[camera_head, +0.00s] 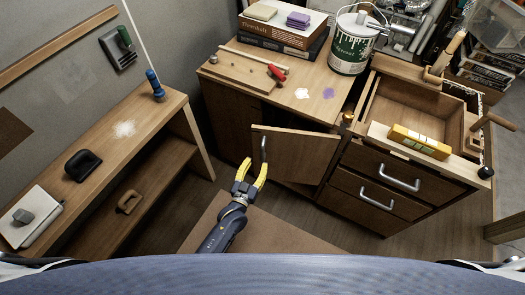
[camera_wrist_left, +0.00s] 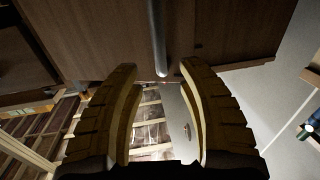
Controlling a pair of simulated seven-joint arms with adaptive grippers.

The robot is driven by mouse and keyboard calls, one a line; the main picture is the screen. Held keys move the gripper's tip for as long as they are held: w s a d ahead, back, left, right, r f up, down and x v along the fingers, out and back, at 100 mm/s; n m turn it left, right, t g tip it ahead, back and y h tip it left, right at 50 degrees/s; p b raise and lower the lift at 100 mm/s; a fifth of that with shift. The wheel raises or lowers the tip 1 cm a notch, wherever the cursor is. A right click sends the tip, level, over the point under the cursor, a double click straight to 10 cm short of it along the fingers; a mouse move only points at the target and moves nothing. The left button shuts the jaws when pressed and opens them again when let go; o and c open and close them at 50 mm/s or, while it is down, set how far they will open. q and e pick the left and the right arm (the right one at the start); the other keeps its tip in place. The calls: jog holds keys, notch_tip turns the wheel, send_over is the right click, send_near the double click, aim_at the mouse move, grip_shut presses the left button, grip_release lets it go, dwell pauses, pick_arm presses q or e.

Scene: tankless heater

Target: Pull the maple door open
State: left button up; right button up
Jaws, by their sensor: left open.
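The maple door (camera_head: 298,156) is a brown wooden panel on the front of the cabinet (camera_head: 225,115), and it stands partly open with a dark gap at its left side. Its upright metal bar handle (camera_head: 264,148) is near the door's left edge. My left gripper (camera_head: 252,170), with yellow fingers, is open just in front of the door, close below the handle. In the left wrist view the handle (camera_wrist_left: 158,38) comes down from the top between the open fingers (camera_wrist_left: 155,85), with its end near the fingertips. I cannot tell whether they touch. My right gripper is not in view.
The drawer (camera_head: 415,103) at the right is pulled out, with a yellow box (camera_head: 420,141) on its front edge. A paint can (camera_head: 353,43) and books (camera_head: 285,25) stand on the cabinet. A low shelf (camera_head: 120,130) is at the left. Floor (camera_head: 205,195) shows between them.

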aim_at(262, 153)
pick_arm(q)
jog(key=x, duration=0.7)
jog(key=shift+w, duration=0.15)
jog(key=shift+o, duration=0.2)
grip_shut()
